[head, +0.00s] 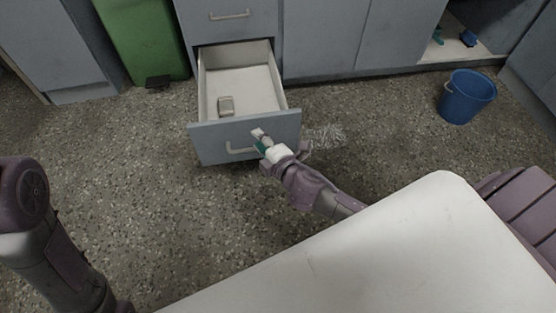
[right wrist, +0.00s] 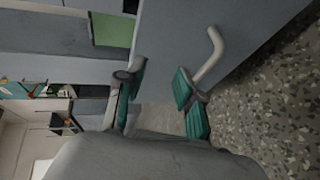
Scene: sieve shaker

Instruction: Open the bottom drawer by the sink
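The bottom drawer (head: 245,137) is grey-blue with a pale, light interior. It stands well pulled out from the cabinet in the head view. Its pale handle (head: 238,150) is on the front, and the handle also shows in the right wrist view (right wrist: 214,53). My right gripper (head: 259,140) is at the drawer front, by the handle's right end. In the right wrist view its green-padded fingers (right wrist: 157,83) are apart with nothing seen between them. The handle is beside the right-hand finger, which hides its lower end. My left gripper is out of view.
A small grey object (head: 226,105) lies in the drawer. A closed drawer (head: 225,25) is above. A green bin (head: 145,40) stands left, a blue bucket (head: 467,97) right. A fluffy pale thing (head: 325,137) is right of the drawer. A white surface (head: 400,245) fills the foreground.

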